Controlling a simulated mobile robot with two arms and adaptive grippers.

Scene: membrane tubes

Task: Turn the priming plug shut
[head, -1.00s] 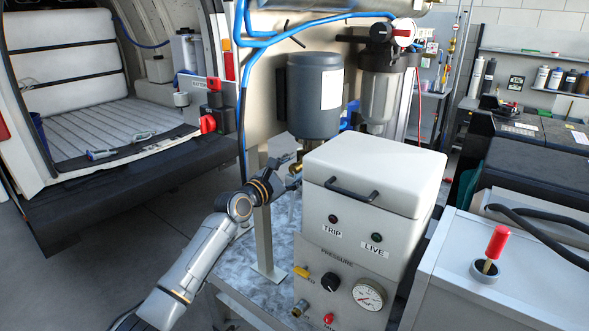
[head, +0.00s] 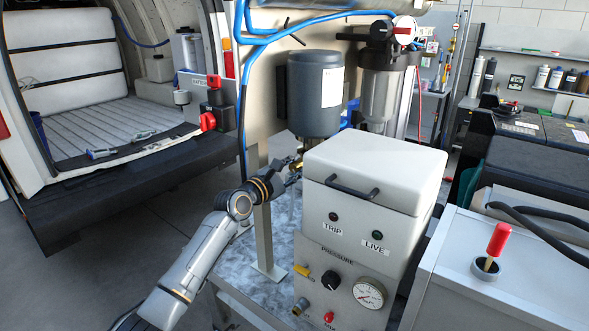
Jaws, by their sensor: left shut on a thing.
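My left gripper (head: 291,173) reaches in from the lower left, past a grey upright post, to a spot just below the dark grey motor (head: 315,95). It is shut on a small brass-coloured part, the priming plug (head: 298,165), of which only a little shows between the fingers and the white-lidded box. The plug's turned angle cannot be made out at this size. My right gripper is not in view.
The white-lidded control box (head: 375,185) with gauge and knobs stands close right of the gripper. A grey post (head: 263,235) stands by my left wrist. A clear filter housing (head: 385,95) hangs behind. A red-handled lever (head: 498,240) is at right.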

